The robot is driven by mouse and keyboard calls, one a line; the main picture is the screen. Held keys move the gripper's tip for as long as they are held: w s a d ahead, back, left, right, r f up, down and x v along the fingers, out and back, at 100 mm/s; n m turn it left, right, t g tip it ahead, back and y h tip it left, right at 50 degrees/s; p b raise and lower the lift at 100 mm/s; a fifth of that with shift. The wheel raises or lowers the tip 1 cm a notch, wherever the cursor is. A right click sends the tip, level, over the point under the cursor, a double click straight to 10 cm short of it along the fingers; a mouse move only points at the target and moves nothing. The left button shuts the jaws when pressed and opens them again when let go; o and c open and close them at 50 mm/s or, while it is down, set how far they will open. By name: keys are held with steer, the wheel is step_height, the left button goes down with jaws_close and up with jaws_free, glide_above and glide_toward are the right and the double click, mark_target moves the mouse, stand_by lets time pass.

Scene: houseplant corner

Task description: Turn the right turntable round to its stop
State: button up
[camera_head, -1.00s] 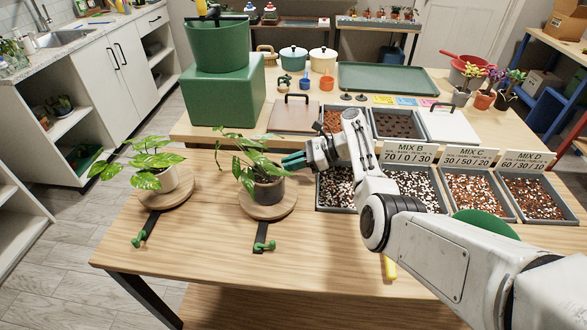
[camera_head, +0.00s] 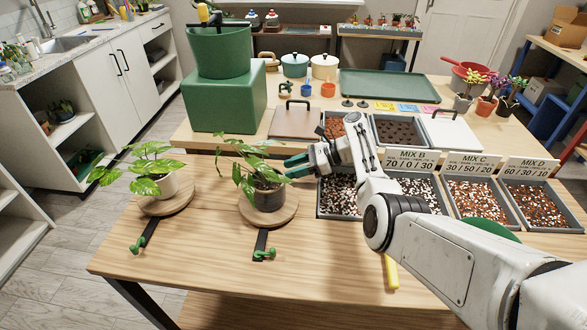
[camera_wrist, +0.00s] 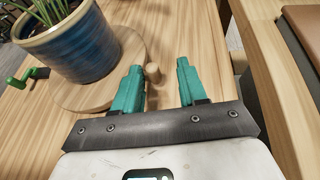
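The right turntable (camera_head: 284,217) is a round wooden disc bearing a dark blue pot with a leafy plant (camera_head: 252,160). Its disc also shows in the wrist view (camera_wrist: 85,98) under the pot (camera_wrist: 70,45). A short wooden peg (camera_wrist: 153,72) stands at the disc's edge. My gripper (camera_head: 291,167) is open at the disc's right side, beside the plant. In the wrist view its two teal fingers (camera_wrist: 157,88) are apart, with the peg between them, nearer the left finger. I cannot tell whether they touch it. A black strip with a green clamp (camera_head: 264,253) lies at the disc's front.
The left turntable (camera_head: 167,207) holds another potted plant (camera_head: 155,170), with its own green clamp (camera_head: 138,245). Mix trays (camera_head: 340,195) stand to the right, close to my arm. The table front (camera_head: 330,265) is mostly clear.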

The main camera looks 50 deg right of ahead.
steer(key=shift+a, duration=0.15)
steer(key=v, duration=1.1)
steer(key=shift+f, duration=0.1)
steer(key=shift+c, duration=0.4)
